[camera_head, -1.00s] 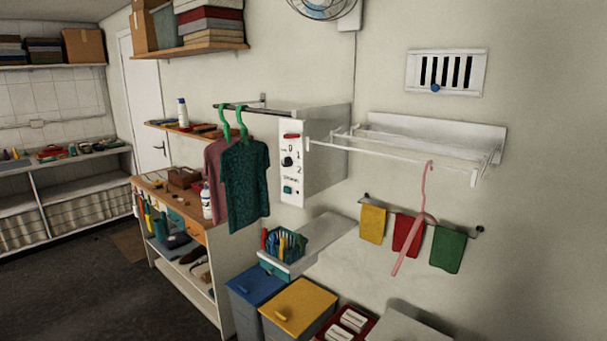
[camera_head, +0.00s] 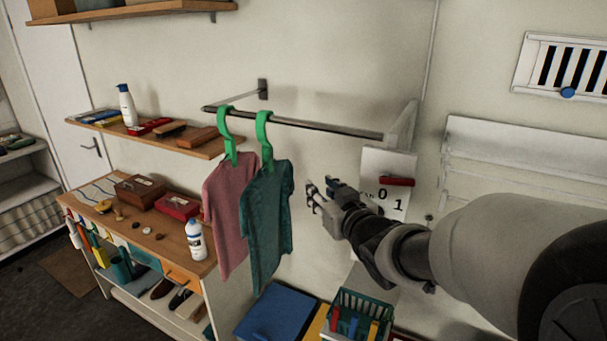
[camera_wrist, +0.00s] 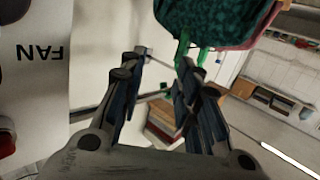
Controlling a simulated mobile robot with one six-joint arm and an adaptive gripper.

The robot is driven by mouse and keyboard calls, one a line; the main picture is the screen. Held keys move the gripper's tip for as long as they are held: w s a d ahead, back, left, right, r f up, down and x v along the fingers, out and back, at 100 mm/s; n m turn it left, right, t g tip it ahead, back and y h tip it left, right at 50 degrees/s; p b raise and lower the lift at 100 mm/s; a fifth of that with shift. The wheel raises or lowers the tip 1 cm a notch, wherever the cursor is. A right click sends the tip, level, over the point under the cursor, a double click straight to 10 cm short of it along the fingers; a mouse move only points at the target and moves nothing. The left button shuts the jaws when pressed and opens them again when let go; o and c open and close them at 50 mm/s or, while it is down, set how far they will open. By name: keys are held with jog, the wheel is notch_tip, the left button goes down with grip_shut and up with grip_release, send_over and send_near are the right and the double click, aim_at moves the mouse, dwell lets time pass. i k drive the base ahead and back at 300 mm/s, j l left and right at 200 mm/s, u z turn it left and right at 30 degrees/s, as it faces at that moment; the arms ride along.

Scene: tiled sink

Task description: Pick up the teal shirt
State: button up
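The teal shirt (camera_head: 267,225) hangs from a green hanger (camera_head: 264,140) on the dark rail (camera_head: 300,125). A pink shirt (camera_head: 228,205) hangs on another green hanger just to its left. My gripper (camera_head: 312,195) is to the right of the teal shirt, apart from it, with its fingers pointing at it. In the wrist view the gripper's two fingers (camera_wrist: 160,85) are spread with nothing between them. The teal shirt (camera_wrist: 207,25) shows at the top of that view, upside down, beyond the fingertips, with part of its green hanger below it.
A white control panel (camera_head: 388,175) with a red switch is close behind my gripper. A workbench with a white bottle (camera_head: 196,240) stands left of the shirts. A blue-lidded bin (camera_head: 278,313) and a teal basket (camera_head: 358,312) are below.

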aim_at(264, 211)
jog(key=i+j, duration=0.65)
jog(key=j, duration=0.2)
jog(key=z, duration=0.05)
